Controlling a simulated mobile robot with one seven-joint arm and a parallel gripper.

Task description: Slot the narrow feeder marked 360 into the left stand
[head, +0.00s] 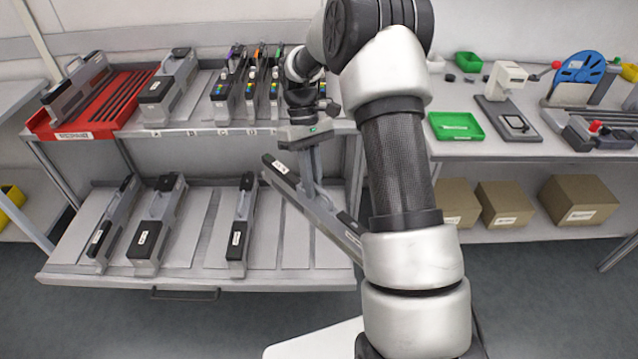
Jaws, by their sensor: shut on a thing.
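My gripper (308,168) is shut on a narrow grey feeder (318,207) with a black end. It holds the feeder slanted in the air in front of the trolley, its left end higher than its right. A small white label shows near the feeder's upper left end, but its number is too small to read. My arm hides the feeder's right end. At the upper left, a red slotted stand (138,93) carries one grey feeder (77,88) on its left side; its other slots look empty. I cannot tell whether this is the left stand.
The trolley's upper shelf also bears a wide feeder (170,87) and several narrow feeders with coloured parts (225,92). The lower shelf (209,225) holds three feeders, with bare lanes between and right of them. A bench (560,148) with tools and a green tray (455,126) stands right.

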